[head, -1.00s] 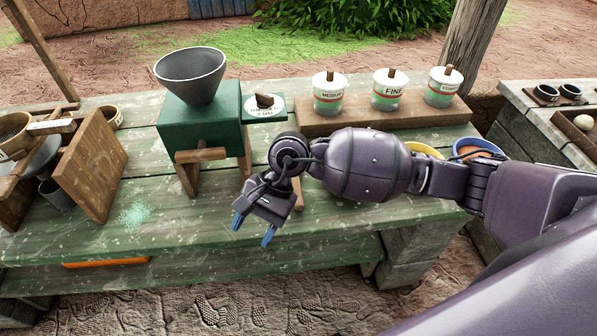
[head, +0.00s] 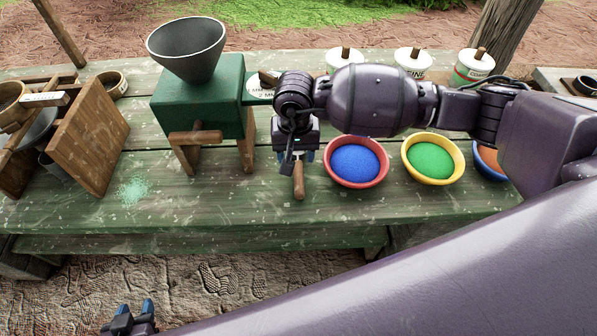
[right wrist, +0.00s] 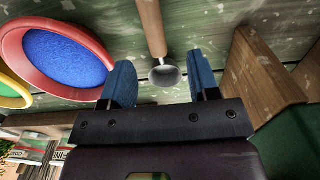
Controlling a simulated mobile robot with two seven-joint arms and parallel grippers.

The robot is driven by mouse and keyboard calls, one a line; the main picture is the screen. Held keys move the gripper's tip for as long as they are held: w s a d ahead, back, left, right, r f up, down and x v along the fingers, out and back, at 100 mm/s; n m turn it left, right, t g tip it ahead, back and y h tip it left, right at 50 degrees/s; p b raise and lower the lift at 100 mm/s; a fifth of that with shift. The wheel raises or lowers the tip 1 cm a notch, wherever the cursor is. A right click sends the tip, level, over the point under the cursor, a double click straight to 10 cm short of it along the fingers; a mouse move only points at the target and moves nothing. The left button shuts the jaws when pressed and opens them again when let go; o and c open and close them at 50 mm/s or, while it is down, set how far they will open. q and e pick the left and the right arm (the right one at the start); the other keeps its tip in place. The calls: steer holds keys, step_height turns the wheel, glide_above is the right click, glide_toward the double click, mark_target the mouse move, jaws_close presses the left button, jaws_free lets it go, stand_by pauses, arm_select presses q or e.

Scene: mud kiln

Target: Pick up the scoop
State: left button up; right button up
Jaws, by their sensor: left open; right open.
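The scoop has a wooden handle (head: 298,181) and lies on the green table between the mill and the red bowl. In the right wrist view its handle (right wrist: 152,28) and small metal head (right wrist: 166,76) show. My right gripper (head: 296,155) is open and points down over the scoop, hiding its head in the head view. In the right wrist view the metal head appears between the two blue fingers of the gripper (right wrist: 162,78). I cannot tell how far below them it lies. My left gripper (head: 137,308) is open and empty at the bottom left, in front of the table.
A green mill (head: 200,105) with a grey hopper stands left of the scoop. The red bowl of blue powder (head: 354,161) is close on the right, then the yellow bowl of green powder (head: 433,160). A wooden stand (head: 90,150) is at the left.

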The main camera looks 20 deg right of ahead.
mark_target(298, 170)
steer(key=shift+s+d+f, duration=0.1)
steer(key=shift+d+f, duration=0.05)
steer(key=shift+f, duration=1.55)
steer(key=shift+s+d+f, duration=0.1)
steer(key=shift+f, duration=1.6)
steer(key=shift+c, duration=0.3)
jaws_close()
